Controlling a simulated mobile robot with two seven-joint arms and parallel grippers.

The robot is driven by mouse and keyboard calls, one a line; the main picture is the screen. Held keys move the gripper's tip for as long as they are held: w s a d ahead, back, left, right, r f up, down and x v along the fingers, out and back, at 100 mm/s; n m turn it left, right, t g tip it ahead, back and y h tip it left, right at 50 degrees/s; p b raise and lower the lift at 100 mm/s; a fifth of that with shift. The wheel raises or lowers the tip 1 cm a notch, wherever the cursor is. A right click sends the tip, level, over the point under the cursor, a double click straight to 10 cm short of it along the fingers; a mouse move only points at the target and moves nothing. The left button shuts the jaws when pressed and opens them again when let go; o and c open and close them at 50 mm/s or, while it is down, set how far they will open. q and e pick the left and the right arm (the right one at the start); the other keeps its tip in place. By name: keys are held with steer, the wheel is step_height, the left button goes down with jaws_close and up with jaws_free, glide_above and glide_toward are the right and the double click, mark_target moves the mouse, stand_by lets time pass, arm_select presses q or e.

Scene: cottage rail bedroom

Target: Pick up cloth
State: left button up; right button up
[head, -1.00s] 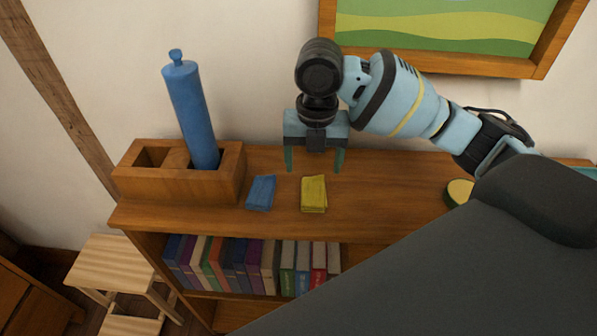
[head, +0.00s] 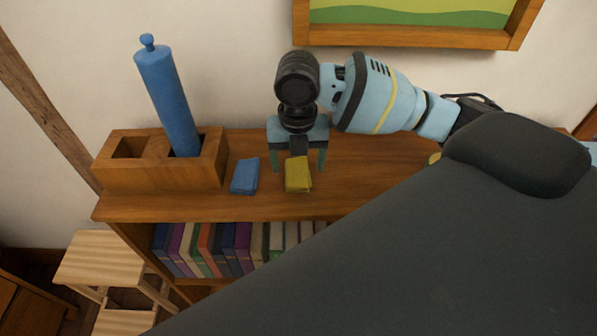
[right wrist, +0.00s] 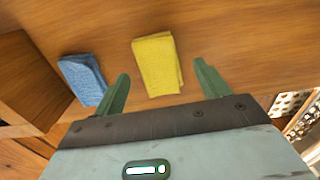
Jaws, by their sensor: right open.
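A folded yellow cloth (head: 298,175) lies on top of the wooden shelf, and it also shows in the right wrist view (right wrist: 157,65). A folded blue cloth (head: 245,176) lies to its left, seen too in the right wrist view (right wrist: 83,78). My right gripper (head: 297,168) is open and empty, pointing down over the yellow cloth. In the right wrist view the yellow cloth lies between and just beyond the two green fingers (right wrist: 160,85), apart from both. The blue cloth is outside the left finger. My left gripper is not in view.
A wooden block with square holes (head: 140,178) stands left of the cloths, with a blue cylinder (head: 170,105) upright in it. Books (head: 225,248) fill the shelf below. A framed picture (head: 405,38) hangs behind. My dark arm link covers the lower right.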

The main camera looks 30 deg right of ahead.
steer(key=shift+f, duration=0.95)
steer(key=c, duration=1.1)
steer(key=shift+o, duration=0.2)
steer(key=shift+r, duration=0.1)
steer(key=shift+w+r, duration=0.1)
steer(key=shift+r, duration=0.4)
steer(key=shift+s+d+r, duration=0.15)
steer(key=shift+d+r, duration=0.05)
steer(key=shift+r, duration=0.4)
steer(key=shift+s+d+r, duration=0.15)
steer(key=shift+d+r, duration=0.05)
steer(key=shift+r, duration=0.4)
steer(key=s+d, duration=0.3)
steer(key=s+d+r, duration=0.1)
steer(key=s+d, duration=0.2)
steer(key=d, duration=0.1)
steer(key=s+d, duration=0.4)
steer(key=shift+d+r+b, duration=0.1)
steer(key=shift+r+b, duration=0.15)
steer(key=shift+b, duration=0.1)
steer(key=shift+s, duration=0.1)
